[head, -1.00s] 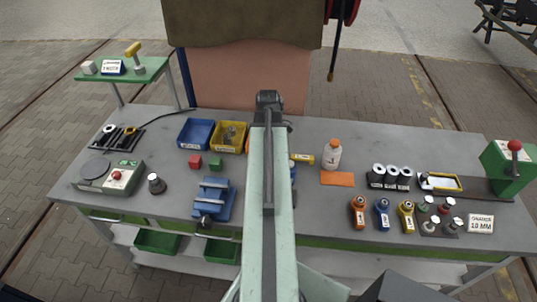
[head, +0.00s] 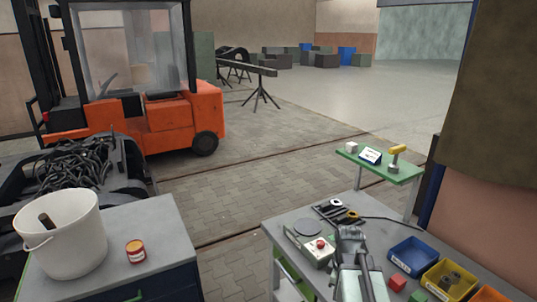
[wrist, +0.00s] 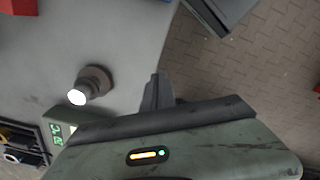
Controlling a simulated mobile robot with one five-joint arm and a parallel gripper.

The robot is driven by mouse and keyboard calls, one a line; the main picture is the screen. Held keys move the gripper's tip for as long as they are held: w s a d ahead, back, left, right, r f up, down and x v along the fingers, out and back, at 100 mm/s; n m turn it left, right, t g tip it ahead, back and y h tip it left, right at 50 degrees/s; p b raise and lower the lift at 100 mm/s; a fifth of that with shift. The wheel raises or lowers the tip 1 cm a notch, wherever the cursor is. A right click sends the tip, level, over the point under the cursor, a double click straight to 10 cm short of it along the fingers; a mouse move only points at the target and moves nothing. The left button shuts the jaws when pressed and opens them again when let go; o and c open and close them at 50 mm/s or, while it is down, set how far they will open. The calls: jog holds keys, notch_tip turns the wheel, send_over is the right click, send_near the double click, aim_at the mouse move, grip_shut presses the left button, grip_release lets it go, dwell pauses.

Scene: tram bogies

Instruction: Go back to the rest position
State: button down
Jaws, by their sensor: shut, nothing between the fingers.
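My gripper (head: 350,236) is over the left end of the grey workbench (head: 280,222) in the head view, beside the scale-like device with a red button (head: 318,246). In the wrist view my gripper (wrist: 158,92) is shut and empty, with its fingers pointing up the picture. A dark round part with a bright white top (wrist: 88,84) stands on the bench left of the fingers, apart from them. The device's green display (wrist: 56,134) shows below that part. My gripper body hides the bottom of the wrist view.
A blue bin (head: 413,257), a yellow bin (head: 449,280) and a red block (head: 397,282) lie right of my arm. A green side table (head: 380,168) stands behind. An orange forklift (head: 165,125) stands beyond paved floor.

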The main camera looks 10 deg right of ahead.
jog(key=a+f+m+b, duration=0.1)
jog(key=a+m, duration=0.9)
jog(key=a, duration=0.3)
jog(key=shift+s+a+f, duration=0.15)
jog(key=shift+f, duration=0.1)
